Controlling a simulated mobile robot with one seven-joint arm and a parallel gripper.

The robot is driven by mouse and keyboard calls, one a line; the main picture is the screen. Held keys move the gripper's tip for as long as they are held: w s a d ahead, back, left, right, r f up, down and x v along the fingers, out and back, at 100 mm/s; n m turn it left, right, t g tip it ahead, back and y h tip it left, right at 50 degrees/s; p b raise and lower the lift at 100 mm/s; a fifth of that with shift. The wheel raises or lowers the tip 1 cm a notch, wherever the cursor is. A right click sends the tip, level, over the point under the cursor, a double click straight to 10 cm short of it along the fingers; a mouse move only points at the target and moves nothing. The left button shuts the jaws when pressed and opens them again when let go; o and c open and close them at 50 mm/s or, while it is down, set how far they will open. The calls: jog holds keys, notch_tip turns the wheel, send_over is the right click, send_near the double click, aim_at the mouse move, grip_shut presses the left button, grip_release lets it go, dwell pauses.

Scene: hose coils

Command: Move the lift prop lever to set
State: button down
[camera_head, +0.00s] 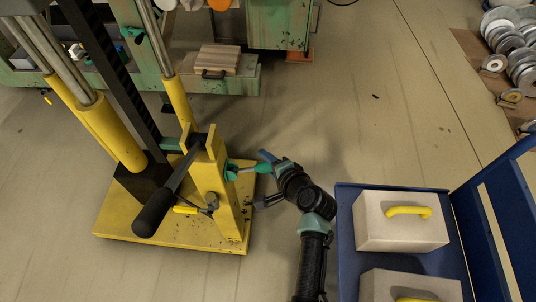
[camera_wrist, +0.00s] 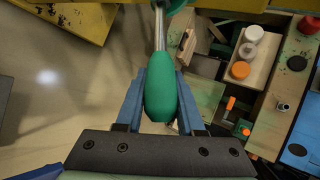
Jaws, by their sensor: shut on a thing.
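The lift prop lever has a green grip (camera_head: 262,167) on a thin metal rod and sticks out to the right from the yellow post (camera_head: 213,190) of the lift prop. In the wrist view the green grip (camera_wrist: 161,92) points toward me, with its rod running up to a green hub at the top edge. My gripper (camera_wrist: 162,85) is shut on the green grip, with a blue finger on each side. In the head view my gripper (camera_head: 268,172) is at the right of the post. The markings for the lever positions cannot be made out.
A black-handled bar (camera_head: 155,212) leans from the post over the yellow base plate (camera_head: 195,232). A blue cart (camera_head: 344,215) with pale yellow-handled blocks stands at the right. The floor behind my arm is clear.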

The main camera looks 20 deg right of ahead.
jog(key=shift+w+r+p, duration=0.15)
jog(key=shift+r+p, duration=0.15)
jog(key=shift+r, duration=0.1)
jog(key=c, duration=0.6)
grip_release()
jog(key=shift+o, duration=0.3)
jog(key=shift+f, duration=0.1)
jog(key=p+v, duration=0.2)
jog(key=v, duration=1.1)
jog(key=shift+a, duration=0.2)
